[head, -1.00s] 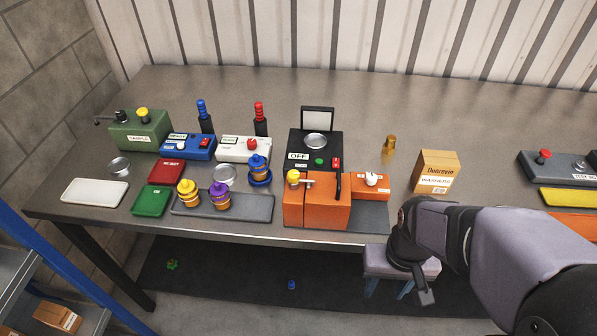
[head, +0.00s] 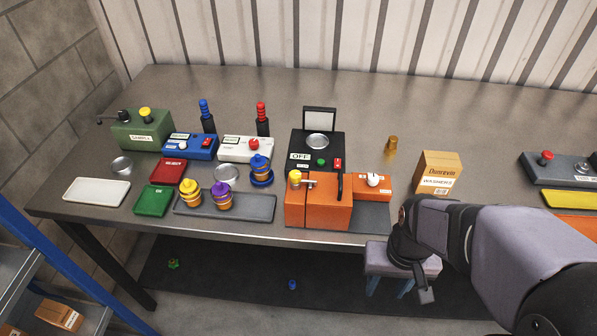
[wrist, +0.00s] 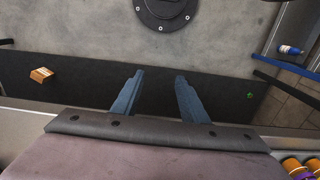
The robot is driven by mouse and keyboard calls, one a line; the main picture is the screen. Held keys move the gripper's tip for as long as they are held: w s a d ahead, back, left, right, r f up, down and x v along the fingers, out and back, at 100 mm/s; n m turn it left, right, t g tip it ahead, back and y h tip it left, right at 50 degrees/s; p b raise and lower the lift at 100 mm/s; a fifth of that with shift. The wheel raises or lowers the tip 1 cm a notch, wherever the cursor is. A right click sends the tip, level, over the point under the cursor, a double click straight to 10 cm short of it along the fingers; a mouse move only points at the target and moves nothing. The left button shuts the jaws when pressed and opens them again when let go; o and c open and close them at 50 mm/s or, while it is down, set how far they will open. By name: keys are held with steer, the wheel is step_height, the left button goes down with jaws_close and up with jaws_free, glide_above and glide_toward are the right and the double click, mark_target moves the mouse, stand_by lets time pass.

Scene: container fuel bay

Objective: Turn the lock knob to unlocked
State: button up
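A white knob (head: 373,180) sits on top of the low right part of the orange unit (head: 320,203) near the table's front edge; I take it for the lock knob. Its markings are too small to read, so I cannot tell its setting. My gripper (head: 387,293) has a lavender body and two blue fingers pointing down. It is in front of the table edge, below and apart from the knob. In the wrist view the fingers (wrist: 159,76) are spread with nothing between them. The knob is not seen in the wrist view.
A yellow-topped handle (head: 295,178) stands on the orange unit, left of the knob. A black scale-like device (head: 316,148) is behind it. A cardboard washers box (head: 437,172) stands to the right. The table's front edge (head: 330,238) lies between gripper and unit.

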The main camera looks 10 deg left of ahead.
steer(key=w+a+r+m+p, duration=0.4)
steer(key=w+r, duration=0.4)
step_height(320, 180, up, 12)
steer(key=m+p, duration=0.5)
steer(key=p, duration=0.2)
glide_above(295, 174)
steer(key=shift+f, duration=0.2)
steer(key=shift+f+p, duration=1.05)
steer(key=shift+f, duration=2.65)
jaws_close()
